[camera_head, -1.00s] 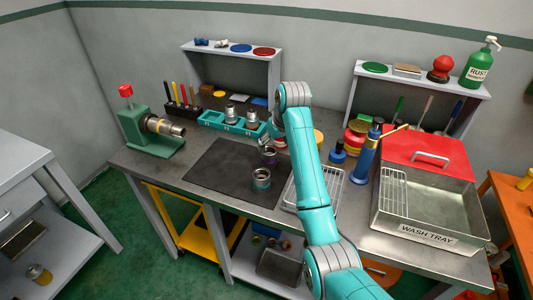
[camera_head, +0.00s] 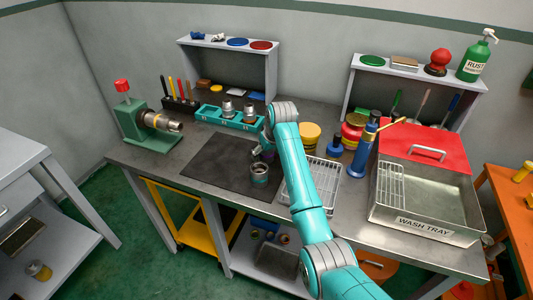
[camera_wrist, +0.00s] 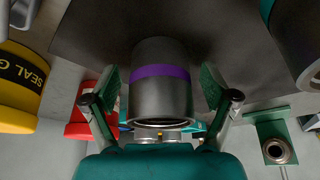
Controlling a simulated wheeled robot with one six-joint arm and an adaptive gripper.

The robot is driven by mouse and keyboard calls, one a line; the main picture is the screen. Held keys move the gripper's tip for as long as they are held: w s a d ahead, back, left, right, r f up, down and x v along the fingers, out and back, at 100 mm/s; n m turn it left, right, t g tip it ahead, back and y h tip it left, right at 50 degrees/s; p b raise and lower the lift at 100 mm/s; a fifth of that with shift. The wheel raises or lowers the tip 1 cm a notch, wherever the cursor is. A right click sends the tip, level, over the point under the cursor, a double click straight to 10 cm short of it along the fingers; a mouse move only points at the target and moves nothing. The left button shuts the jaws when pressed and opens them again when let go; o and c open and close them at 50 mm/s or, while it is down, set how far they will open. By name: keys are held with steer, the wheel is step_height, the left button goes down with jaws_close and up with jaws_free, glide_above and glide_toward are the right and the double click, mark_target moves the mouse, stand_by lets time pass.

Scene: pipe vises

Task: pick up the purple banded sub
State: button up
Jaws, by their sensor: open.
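The purple banded sub (camera_wrist: 160,95) is a dark grey metal cylinder with a purple ring, seen in the wrist view between my gripper's fingers. My gripper (camera_wrist: 161,88) is open, with one green-padded finger on each side of the sub and small gaps showing. In the head view my gripper (camera_head: 262,148) is low over the dark mat (camera_head: 225,166) and largely hides the purple banded sub. A second grey sub (camera_head: 260,174) stands on the mat just in front of it. Part of that sub shows at the upper right of the wrist view (camera_wrist: 300,35).
A green vise (camera_head: 148,130) holding a pipe is at the left. A teal tray (camera_head: 228,118) with metal fittings stands behind the mat. The left part of the mat is clear.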

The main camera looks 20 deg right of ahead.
steer(key=c, duration=1.5)
steer(key=shift+o, duration=0.2)
steer(key=shift+r, duration=0.15)
